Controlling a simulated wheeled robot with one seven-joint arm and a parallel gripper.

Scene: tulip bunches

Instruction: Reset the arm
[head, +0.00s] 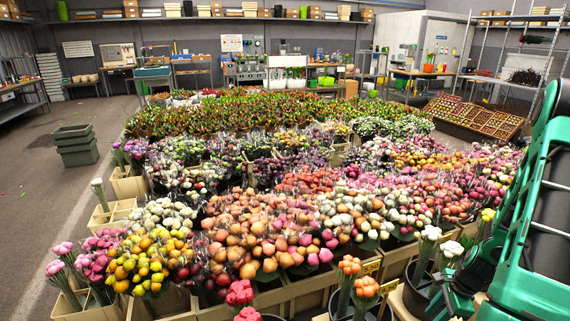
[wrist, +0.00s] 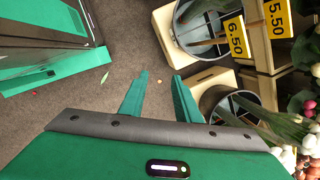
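My gripper (wrist: 160,74) shows in the wrist view with its two green fingers apart and nothing between them. It points down over the bare grey-brown floor (wrist: 133,40). My green arm (head: 535,230) fills the right edge in the head view, folded close to the camera. Where the fingertips are in the head view I cannot tell. A grey bucket with green stems (wrist: 197,38) lies right of the fingers in the wrist view, and a second bucket (wrist: 235,108) is below it, close to the right finger. Neither visibly touches the gripper.
Bunched tulips (head: 262,225) in wooden crates fill the middle of the head view. Yellow price tags (wrist: 236,37) stick out near the buckets. Grey-green stacked crates (head: 75,146) stand on clear floor at left. Shelves and workbenches line the back.

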